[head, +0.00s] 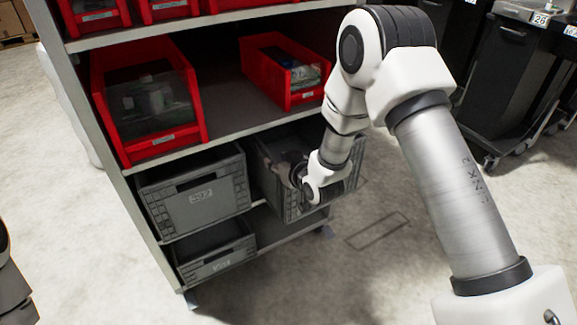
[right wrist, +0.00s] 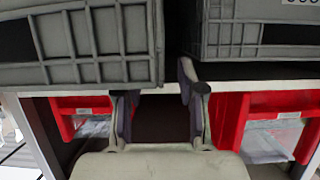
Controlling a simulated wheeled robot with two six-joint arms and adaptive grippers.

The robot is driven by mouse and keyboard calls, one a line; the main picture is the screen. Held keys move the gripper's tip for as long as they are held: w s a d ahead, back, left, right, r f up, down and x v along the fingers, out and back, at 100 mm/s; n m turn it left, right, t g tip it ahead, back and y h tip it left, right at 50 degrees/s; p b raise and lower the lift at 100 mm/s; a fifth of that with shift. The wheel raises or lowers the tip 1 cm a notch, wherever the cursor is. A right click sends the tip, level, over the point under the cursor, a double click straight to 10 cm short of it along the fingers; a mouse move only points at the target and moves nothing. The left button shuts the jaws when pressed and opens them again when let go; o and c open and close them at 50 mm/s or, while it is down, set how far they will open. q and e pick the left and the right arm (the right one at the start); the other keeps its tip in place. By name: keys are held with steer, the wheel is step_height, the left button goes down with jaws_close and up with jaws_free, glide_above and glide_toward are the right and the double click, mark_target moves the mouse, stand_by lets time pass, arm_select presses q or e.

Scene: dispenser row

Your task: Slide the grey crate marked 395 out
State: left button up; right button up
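A grey crate (head: 194,194) stands at the left of the shelf's lower tier. Contact cannot be told. My left gripper is not in view.
A lower grey crate (head: 215,256) sits below the left one. Red bins (head: 150,104) and (head: 286,72) with goods stand on the shelf board above. The floor (head: 350,265) before the shelf is clear. Dark carts (head: 510,80) stand at the right.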

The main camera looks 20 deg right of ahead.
steer(key=v, duration=0.8)
steer(key=shift+s, duration=0.1)
steer(key=s+a+f+g, duration=0.1)
steer(key=s+f+g, duration=0.2)
steer(key=s+f, duration=0.45)
steer(key=s+a+f+g, duration=0.1)
steer(key=s+f+g, duration=0.3)
steer(key=f, duration=0.7)
steer(key=s+f+g+h, duration=0.1)
steer(key=s+f+g, duration=0.25)
steer(key=s, duration=0.55)
steer(key=s+f+g, duration=0.2)
steer(key=s+f, duration=0.3)
steer(key=s, duration=0.4)
step_height(320, 180, up, 21)
steer(key=s+m+p, duration=0.1)
steer(key=s+p, duration=0.1)
steer(key=p, duration=1.8)
steer(key=shift+s+d+g, duration=0.25)
steer(key=shift+s+g, duration=0.1)
steer(key=shift+g, duration=0.1)
